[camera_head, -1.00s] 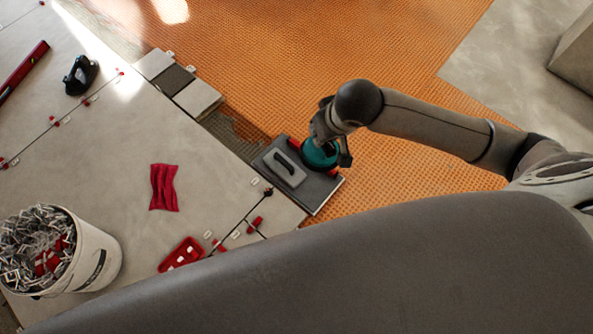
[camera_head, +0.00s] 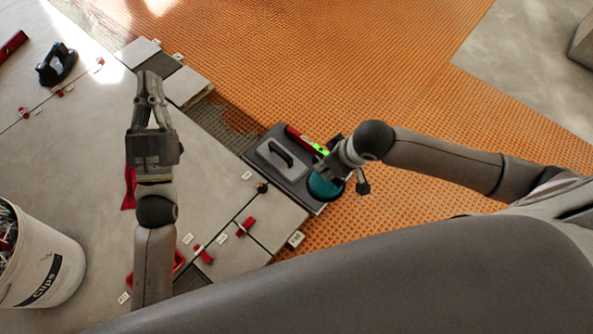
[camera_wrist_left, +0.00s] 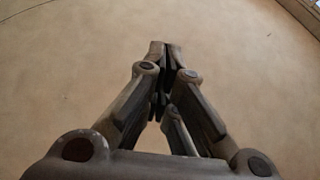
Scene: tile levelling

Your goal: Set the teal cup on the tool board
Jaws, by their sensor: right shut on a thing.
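The teal cup (camera_head: 322,186) is at the lower right end of the dark tool board (camera_head: 300,196). My right gripper (camera_head: 340,178) is shut on it and hides part of it. The cup overlaps the board's end in the picture; I cannot tell if its base touches the board. My left gripper (camera_head: 150,82) is over the grey tiles, left of the board. Its fingertips are together and empty, as the left wrist view (camera_wrist_left: 166,52) shows too.
The board also carries a grey trowel (camera_head: 280,158) and a red tool with a green part (camera_head: 306,140). A white bucket of clips (camera_head: 40,262) stands at lower left. A black suction lifter (camera_head: 57,65) and a red cloth (camera_head: 128,190) lie on the tiles.

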